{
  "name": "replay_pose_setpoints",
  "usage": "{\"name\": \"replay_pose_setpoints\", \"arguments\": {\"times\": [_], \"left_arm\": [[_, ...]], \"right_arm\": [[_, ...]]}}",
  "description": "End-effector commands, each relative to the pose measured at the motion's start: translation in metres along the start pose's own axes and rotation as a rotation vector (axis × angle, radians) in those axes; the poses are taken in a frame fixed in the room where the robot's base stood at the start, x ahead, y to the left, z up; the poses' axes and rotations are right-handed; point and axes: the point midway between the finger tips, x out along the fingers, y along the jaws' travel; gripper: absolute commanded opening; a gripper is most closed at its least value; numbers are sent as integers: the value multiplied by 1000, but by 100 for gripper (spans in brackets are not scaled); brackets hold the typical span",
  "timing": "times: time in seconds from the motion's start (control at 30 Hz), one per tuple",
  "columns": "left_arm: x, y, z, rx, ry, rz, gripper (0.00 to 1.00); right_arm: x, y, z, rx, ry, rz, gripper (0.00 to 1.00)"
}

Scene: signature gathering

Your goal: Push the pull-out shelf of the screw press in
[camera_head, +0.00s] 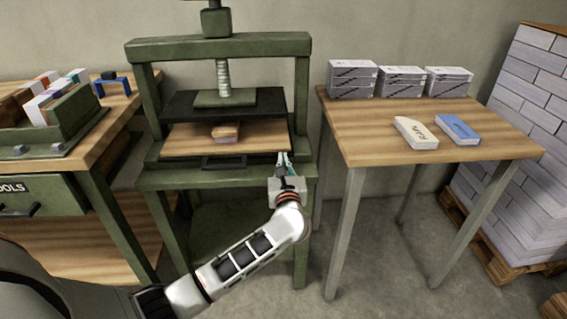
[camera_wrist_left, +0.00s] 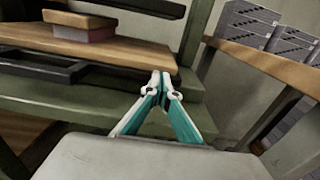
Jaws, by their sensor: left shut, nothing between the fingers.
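The green screw press (camera_head: 220,45) stands at the middle of the head view. Its wooden pull-out shelf (camera_head: 185,140) lies under the black plate and sticks out at the front. A small book block (camera_head: 225,132) rests on the shelf. A dark handle (camera_head: 223,163) shows below the shelf's front edge. My left gripper (camera_head: 283,158) is shut and empty at the shelf's front right corner; I cannot tell whether it touches. In the left wrist view, the closed fingers (camera_wrist_left: 160,78) point toward the press, with the shelf (camera_wrist_left: 120,48) and block (camera_wrist_left: 78,27) to the left. My right gripper is not in view.
A wooden table (camera_head: 365,145) on the right holds stacked boxes (camera_head: 400,80), a white packet (camera_head: 415,132) and a blue one (camera_head: 458,129). A workbench (camera_head: 95,150) with a green rack (camera_head: 65,120) stands on the left. A brick-like paper stack (camera_head: 535,110) sits on a pallet at far right.

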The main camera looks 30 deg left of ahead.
Motion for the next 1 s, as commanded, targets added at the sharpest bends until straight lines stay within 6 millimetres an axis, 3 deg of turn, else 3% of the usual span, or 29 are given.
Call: {"name": "replay_pose_setpoints", "arguments": {"times": [0.17,0.3,0.5,0.63,1.0], "left_arm": [[4,0,-1,0,0,1,0],[25,1,-7,3,4,3,0],[47,0,-4,1,3,1,0],[48,0,0,-1,0,1,0],[44,-3,4,-2,-5,0,0]], "right_arm": [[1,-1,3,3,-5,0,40],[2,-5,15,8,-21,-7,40],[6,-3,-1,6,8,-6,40],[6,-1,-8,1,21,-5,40],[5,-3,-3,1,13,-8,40]]}}
